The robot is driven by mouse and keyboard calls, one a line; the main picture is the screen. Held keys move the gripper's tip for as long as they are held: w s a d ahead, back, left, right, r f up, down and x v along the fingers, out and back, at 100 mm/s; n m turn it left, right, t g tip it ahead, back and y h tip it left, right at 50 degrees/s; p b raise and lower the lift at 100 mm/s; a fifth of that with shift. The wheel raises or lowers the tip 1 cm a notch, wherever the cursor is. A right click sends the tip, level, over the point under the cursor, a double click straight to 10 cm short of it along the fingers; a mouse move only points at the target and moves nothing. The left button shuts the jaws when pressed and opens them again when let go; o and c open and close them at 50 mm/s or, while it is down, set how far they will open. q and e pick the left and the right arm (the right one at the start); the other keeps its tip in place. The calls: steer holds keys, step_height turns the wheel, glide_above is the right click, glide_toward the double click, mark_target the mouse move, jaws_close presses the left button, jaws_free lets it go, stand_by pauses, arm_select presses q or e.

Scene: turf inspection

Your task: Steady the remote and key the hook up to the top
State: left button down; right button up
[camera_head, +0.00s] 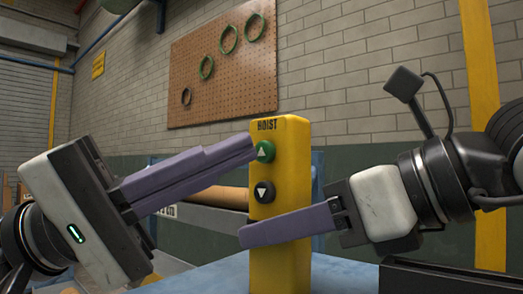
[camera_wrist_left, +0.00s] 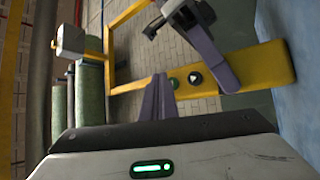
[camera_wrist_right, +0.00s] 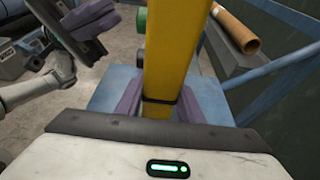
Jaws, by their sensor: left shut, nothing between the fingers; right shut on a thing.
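The remote (camera_head: 281,190) is an upright yellow box marked HOIST, with a green up button (camera_head: 265,151) above a black down button (camera_head: 264,192). My right gripper (camera_head: 290,226) is shut around its lower part; the right wrist view shows purple fingers on both sides of the yellow body (camera_wrist_right: 165,75). My left gripper (camera_head: 252,147) is shut and empty, its purple fingertips at the green button. In the left wrist view the tips are close beside that button (camera_wrist_left: 173,83); I cannot tell whether they touch it. I cannot make out the hook in any view.
The remote stands at a blue table (camera_head: 345,272). A brown tube (camera_head: 221,196) lies behind it. A pegboard (camera_head: 222,62) with several green rings hangs on the brick wall. Green rolls (camera_wrist_left: 90,95) and a yellow frame (camera_wrist_left: 110,60) show in the left wrist view.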

arm_select(q)
steer(key=shift+w, duration=0.1)
steer(key=shift+w+d, duration=0.25)
